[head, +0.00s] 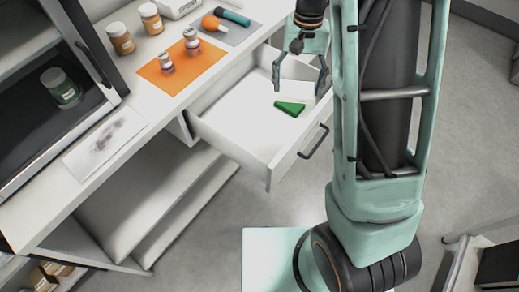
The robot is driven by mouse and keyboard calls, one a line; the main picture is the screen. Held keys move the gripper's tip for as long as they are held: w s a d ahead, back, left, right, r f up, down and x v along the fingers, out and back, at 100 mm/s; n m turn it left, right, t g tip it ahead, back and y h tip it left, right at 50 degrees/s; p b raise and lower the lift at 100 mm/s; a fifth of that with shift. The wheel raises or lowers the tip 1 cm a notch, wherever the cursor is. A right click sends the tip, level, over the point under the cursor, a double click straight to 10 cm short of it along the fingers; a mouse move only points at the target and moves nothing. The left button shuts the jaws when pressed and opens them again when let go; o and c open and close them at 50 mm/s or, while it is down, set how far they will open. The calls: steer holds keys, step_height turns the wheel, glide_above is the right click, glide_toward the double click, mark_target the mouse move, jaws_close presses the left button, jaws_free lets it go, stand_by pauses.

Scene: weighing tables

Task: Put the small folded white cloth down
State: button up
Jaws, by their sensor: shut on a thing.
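My gripper (300,86) hangs over the open white drawer (222,128), its fingers pointing down and set apart. It is shut on the small folded white cloth (298,90), a pale patch between the fingers. The cloth's edges blend into the white drawer floor behind it. I cannot tell whether the cloth touches the drawer floor. A green wedge-shaped piece (289,108) lies in the drawer just below the gripper in the picture.
An orange mat (168,82) with two small jars stands on the counter, near brown jars (121,38) and a grey mat (236,37) with an orange-ended tool. A smudged white sheet (104,143) lies at the counter's front left. The drawer's front half is mostly clear.

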mark_target(283, 90)
steer(key=shift+w+a+f+m+b, duration=0.15)
steer(key=shift+f+m+b, duration=0.2)
steer(key=shift+m+b, duration=0.45)
steer(key=a+m, duration=0.1)
steer(key=m, duration=0.1)
steer(key=a+m+p, duration=0.1)
steer(key=m, duration=0.2)
steer(key=a+m+y, duration=0.1)
steer(key=m, duration=0.1)
steer(key=shift+s+a+r+m+t, duration=0.15)
steer(key=shift+s+a+m+t, duration=0.15)
steer(key=a+f+m+b, duration=0.1)
steer(key=a+f+m, duration=0.1)
steer(key=f+m, duration=0.3)
steer(key=s+a+f+m+t+b, duration=0.1)
steer(key=a+f+m+b, duration=0.1)
steer(key=f+m, duration=0.3)
steer(key=s+a+f+m+b, duration=0.1)
steer(key=f+m, duration=0.3)
steer(key=f, duration=0.5)
steer(key=shift+s+a+f+m+t+b, duration=0.2)
steer(key=shift+a+m+t+b, duration=0.15)
steer(key=shift+a+b, duration=0.35)
steer(key=shift+d+r, duration=0.1)
